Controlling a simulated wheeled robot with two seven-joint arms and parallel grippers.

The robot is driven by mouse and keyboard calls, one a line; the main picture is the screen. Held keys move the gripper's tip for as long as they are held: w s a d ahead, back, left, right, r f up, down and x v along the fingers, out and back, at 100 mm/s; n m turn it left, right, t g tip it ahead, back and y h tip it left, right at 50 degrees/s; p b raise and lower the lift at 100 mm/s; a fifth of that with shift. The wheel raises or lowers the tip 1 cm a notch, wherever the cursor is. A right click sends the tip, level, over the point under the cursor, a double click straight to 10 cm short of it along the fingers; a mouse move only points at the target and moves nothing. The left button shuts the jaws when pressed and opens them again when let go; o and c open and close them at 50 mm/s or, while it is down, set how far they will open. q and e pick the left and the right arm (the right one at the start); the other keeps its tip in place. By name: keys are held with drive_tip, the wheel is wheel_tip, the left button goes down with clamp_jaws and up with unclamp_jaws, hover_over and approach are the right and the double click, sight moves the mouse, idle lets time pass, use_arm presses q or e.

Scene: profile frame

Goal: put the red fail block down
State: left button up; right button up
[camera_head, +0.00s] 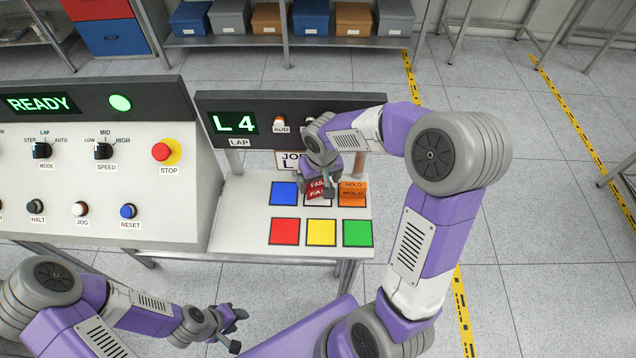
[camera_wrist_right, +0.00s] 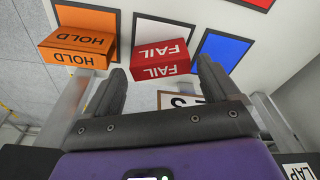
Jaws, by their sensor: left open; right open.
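The red FAIL block (camera_head: 316,188) is at the white square on the panel, partly behind my right gripper in the head view. In the right wrist view the FAIL block (camera_wrist_right: 160,62) stands between the tips of my right gripper's spread fingers (camera_wrist_right: 162,78), with a gap on each side. It covers the lower part of the black-edged white square (camera_wrist_right: 165,30); its underside is hidden. My right gripper (camera_head: 329,186) is open over the block. My left gripper (camera_head: 238,330) is open and empty, low in front of the console.
The orange HOLD block (camera_head: 353,191) is beside the FAIL block, to its right. A blue square (camera_head: 284,194) is to the left; red (camera_head: 284,231), yellow (camera_head: 321,232) and green (camera_head: 357,233) squares are bare in front. The L4 display panel (camera_head: 235,122) rises behind.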

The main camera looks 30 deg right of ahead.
wheel_tip(320, 180, up, 8)
drive_tip(key=s+p, duration=0.1)
drive_tip(key=shift+s+r, duration=0.15)
drive_tip(key=shift+r, duration=0.05)
drive_tip(key=shift+a, duration=0.1)
idle(0.3)
